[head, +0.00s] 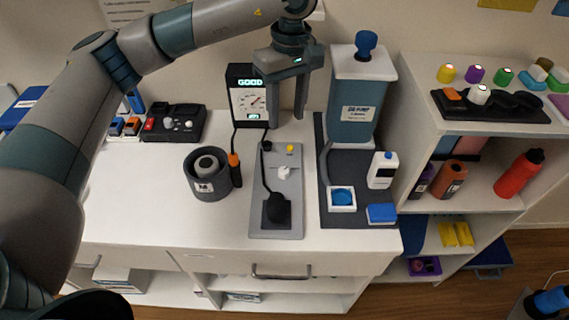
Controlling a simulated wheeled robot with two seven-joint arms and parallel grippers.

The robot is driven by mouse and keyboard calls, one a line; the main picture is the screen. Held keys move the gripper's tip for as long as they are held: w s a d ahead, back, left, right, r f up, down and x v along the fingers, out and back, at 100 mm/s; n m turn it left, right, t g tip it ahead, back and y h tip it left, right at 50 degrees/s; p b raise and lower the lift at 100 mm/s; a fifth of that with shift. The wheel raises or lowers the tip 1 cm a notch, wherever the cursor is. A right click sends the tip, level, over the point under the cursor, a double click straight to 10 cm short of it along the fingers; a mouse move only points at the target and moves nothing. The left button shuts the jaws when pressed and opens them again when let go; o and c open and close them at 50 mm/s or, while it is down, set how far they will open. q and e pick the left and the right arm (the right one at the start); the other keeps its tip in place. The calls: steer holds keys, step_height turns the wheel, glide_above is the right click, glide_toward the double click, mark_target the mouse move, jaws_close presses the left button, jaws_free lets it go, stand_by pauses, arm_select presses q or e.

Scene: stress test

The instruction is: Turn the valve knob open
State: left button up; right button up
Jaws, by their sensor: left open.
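A grey plate (294,215) lies on the white bench with a small white knob (284,172) near its middle, a yellow button (290,148) at its upper edge and a black bulb-like part (276,210) lower down. A second knob, blue (366,43), tops a blue tank (354,112). I cannot tell for certain which is the valve knob. My left gripper (287,122) is open and empty, fingers pointing down, above the far end of the plate in the picture. It appears apart from both knobs.
A gauge box (246,95) reading GOOD stands behind the plate. A dark cup (207,172) stands left of it; a white bottle (382,170), a square dish (342,198) and a blue block (382,213) sit right. The left bench top is mostly clear. A shelf (480,140) stands right.

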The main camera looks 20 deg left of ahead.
arm_select(q)
steer(key=p, duration=0.6)
glide_toward(284, 169)
steer(key=f, duration=0.7)
steer(key=shift+s+a, duration=0.1)
steer(key=shift+s, duration=0.1)
steer(key=shift+f, duration=0.7)
arm_select(e)
step_height(284, 169, up, 6)
steer(key=w, duration=0.1)
steer(key=shift+d, duration=0.1)
arm_select(q)
jaws_close()
arm_select(e)
steer(key=shift+f, duration=0.1)
